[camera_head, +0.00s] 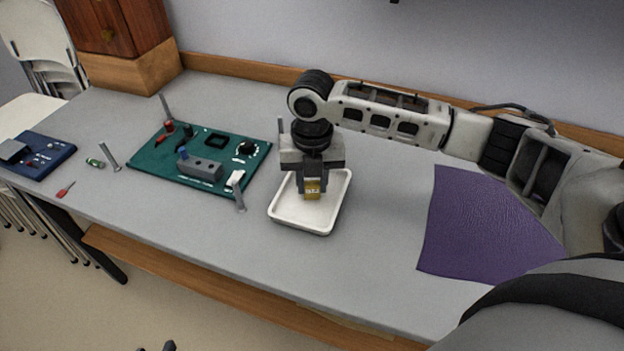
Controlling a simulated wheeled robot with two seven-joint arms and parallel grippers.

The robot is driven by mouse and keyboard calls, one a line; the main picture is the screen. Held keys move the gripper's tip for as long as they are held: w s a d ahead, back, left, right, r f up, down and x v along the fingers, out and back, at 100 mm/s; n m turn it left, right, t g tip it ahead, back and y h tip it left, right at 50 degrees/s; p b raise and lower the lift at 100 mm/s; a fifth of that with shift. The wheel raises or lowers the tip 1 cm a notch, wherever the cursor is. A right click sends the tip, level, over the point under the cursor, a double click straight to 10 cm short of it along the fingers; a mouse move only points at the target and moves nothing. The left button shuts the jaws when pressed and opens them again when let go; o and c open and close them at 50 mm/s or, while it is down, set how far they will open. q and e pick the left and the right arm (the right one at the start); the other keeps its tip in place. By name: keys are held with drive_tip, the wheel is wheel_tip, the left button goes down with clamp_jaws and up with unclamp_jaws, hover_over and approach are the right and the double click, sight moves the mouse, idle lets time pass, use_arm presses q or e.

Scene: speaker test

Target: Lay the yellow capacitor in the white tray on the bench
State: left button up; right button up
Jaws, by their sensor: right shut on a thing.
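The yellow capacitor (312,188) is a small yellow block between the fingers of my right gripper (312,182). My right gripper points down and is shut on it. The white tray (318,226) is a shallow, rounded rectangle on the grey bench. The capacitor shows against the inside of the tray, toward its back half. I cannot tell whether it touches the tray floor. The gripper hides part of the tray's back.
A green circuit board (150,166) with parts and metal posts lies left of the tray. A blue board (50,160), a green cylinder (95,163) and a red-tipped tool (65,189) lie farther left. A purple mat (480,225) lies right. The bench (230,245) is clear in front.

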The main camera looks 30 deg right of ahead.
sight(311, 183)
drive_tip(key=shift+f, duration=0.15)
drive_tip(key=o, duration=1)
drive_tip(key=shift+c, duration=0.2)
use_arm(q)
drive_tip(key=shift+a+r+p, duration=0.1)
drive_tip(key=shift+r+p, duration=0.05)
drive_tip(key=shift+p, duration=0.45)
use_arm(e)
wheel_tip(311, 183, up, 12)
drive_tip(key=shift+r, duration=0.2)
use_arm(q)
drive_tip(key=shift+r, duration=0.1)
